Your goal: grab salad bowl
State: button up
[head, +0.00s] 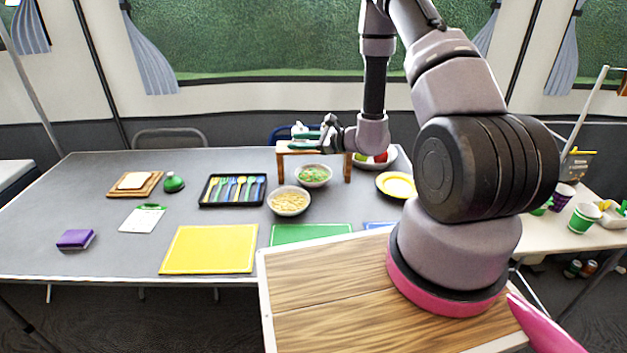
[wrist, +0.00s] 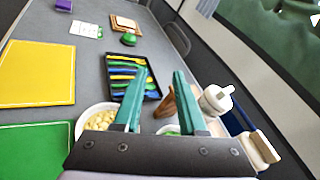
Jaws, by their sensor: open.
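The salad bowl (head: 314,178), white with green contents, stands on the grey table beside a small wooden stand. In the wrist view, a little of the salad bowl's green contents (wrist: 173,131) shows low between the fingers; the rest is hidden by my gripper. My gripper (head: 300,133) is open and empty, above the wooden stand and higher than the bowl. Its two green fingers (wrist: 158,76) stand apart in the wrist view.
A bowl of yellow food (head: 289,203) sits close, front left of the salad bowl. The wooden stand (head: 312,151) is just behind it. A black cutlery tray (head: 232,202) lies left, a yellow plate (head: 396,186) right. Yellow (head: 208,250) and green (head: 310,233) mats lie in front.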

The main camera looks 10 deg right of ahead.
aim_at(304, 182)
jog(key=d+f+m+h, duration=0.1)
jog(key=d+f, duration=0.1)
jog(key=f, duration=0.3)
jog(key=s+d+f+m+t+h, duration=0.1)
jog(key=d+f+m+h, duration=0.1)
jog(key=f, duration=0.4)
jog(key=d+f+m+t+h, duration=0.1)
jog(key=d+f+m+h, duration=0.1)
jog(key=f, duration=0.4)
jog(key=shift+s+d, duration=0.25)
jog(key=shift+d, duration=0.45)
jog(key=x, duration=0.4)
jog(key=shift+w, duration=0.3)
jog(key=shift+x, duration=3.05)
jog(key=shift+w+r, duration=0.1)
jog(key=shift+r, duration=0.05)
grip_shut()
